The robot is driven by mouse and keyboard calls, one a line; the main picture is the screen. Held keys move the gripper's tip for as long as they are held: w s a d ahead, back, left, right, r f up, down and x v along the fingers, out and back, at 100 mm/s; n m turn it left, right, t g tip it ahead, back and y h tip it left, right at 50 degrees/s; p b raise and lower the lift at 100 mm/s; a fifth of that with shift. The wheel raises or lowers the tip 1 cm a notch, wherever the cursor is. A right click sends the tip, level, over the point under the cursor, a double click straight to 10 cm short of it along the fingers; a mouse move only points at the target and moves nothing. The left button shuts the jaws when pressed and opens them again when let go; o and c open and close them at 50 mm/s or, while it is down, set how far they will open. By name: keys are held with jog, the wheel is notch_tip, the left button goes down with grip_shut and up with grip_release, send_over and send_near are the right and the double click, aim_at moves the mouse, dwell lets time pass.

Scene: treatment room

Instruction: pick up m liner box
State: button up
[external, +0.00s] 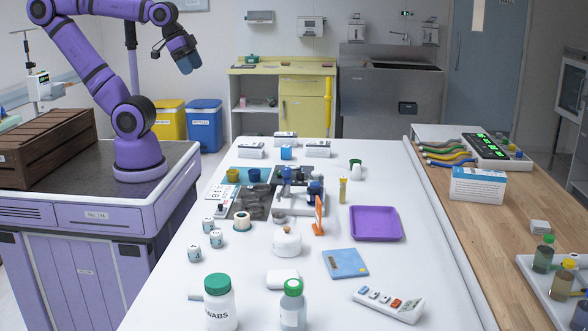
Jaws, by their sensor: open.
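Several small white boxes with printed labels stand at the far end of the white table: one at left (250,150), one further back (285,138) and one at right (317,149). A larger white and blue box (478,186) stands on the wooden counter at right. The lettering is too small to tell which one is the m liner box. My gripper (187,66) is raised at upper left, pointing down, open and empty. It is well above and left of the table, away from all these boxes.
Jars, cups and a metal device (300,192) crowd the middle of the white table (430,260). A purple tray (376,223) and a blue booklet (345,263) lie at right. A wooden crate (48,145) stands beside my arm. The table's far right is clear.

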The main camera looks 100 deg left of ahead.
jog(key=w+a+f+g+y, duration=0.1)
jog(key=w+a+f+g, duration=0.1)
jog(key=w+a, duration=0.9)
jog(key=w+a+f+g, duration=0.1)
jog(key=w+a+f, duration=0.2)
jog(key=a, duration=0.4)
jog(key=w+a+f, duration=0.3)
jog(key=w+a, duration=0.1)
jog(key=a, duration=0.2)
jog(key=m+g+h, duration=0.1)
jog(key=g, duration=0.1)
send_over(251, 144)
jog(key=f, duration=2.7)
jog(key=shift+w+a+f, duration=0.2)
jog(key=shift+a, duration=0.1)
jog(key=shift+s+f, duration=0.1)
jog(key=shift+f, duration=0.5)
notch_tip(251, 144, down, 10)
jog(key=shift+s+r, duration=0.1)
jog(key=c, duration=1.1)
